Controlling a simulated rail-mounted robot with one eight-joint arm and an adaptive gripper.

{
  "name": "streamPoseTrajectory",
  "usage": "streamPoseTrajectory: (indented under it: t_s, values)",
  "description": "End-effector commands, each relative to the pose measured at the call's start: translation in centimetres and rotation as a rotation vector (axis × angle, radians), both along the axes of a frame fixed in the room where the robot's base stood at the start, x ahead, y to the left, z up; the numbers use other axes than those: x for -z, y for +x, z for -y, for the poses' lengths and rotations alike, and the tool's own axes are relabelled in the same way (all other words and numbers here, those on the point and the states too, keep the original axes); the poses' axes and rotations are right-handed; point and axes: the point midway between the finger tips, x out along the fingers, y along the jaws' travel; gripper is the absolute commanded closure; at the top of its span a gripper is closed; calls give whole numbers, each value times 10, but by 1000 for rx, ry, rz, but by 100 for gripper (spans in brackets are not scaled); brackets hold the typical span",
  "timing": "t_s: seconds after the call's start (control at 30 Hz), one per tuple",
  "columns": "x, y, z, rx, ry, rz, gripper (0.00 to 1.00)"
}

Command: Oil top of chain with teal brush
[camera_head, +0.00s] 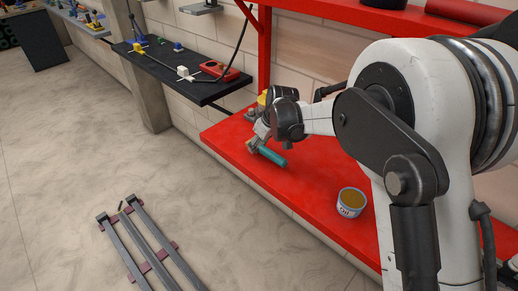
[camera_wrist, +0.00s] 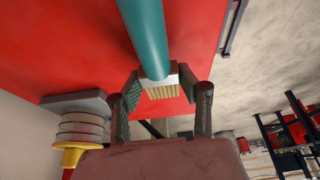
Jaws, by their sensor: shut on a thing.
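The teal brush (camera_head: 272,156) is tilted above the red bench, held in my gripper (camera_head: 257,142). In the wrist view the brush's teal handle (camera_wrist: 147,38) runs up the picture, with its pale bristle end between the fingers of my gripper (camera_wrist: 160,100). My gripper is shut on the brush. An open can marked as oil (camera_head: 350,203), filled with amber liquid, stands on the bench to the right of the brush. I cannot make out a chain in either view.
The red bench (camera_head: 325,175) is mostly bare between brush and can. A yellow and grey fitting (camera_wrist: 78,130) is close beside my gripper. A black shelf (camera_head: 190,80) holds a red tool (camera_head: 220,70). Metal rails (camera_head: 145,240) lie on the open floor.

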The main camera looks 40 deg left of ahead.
Motion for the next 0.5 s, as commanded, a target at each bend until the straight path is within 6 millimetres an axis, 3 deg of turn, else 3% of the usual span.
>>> streamPoseTrajectory:
  t_s: [0.1, 0.5]
  values:
    - [-25, 0, 0, 0, 0, 0, 92]
    - [-72, -86, -14, -3, 0, 0, 92]
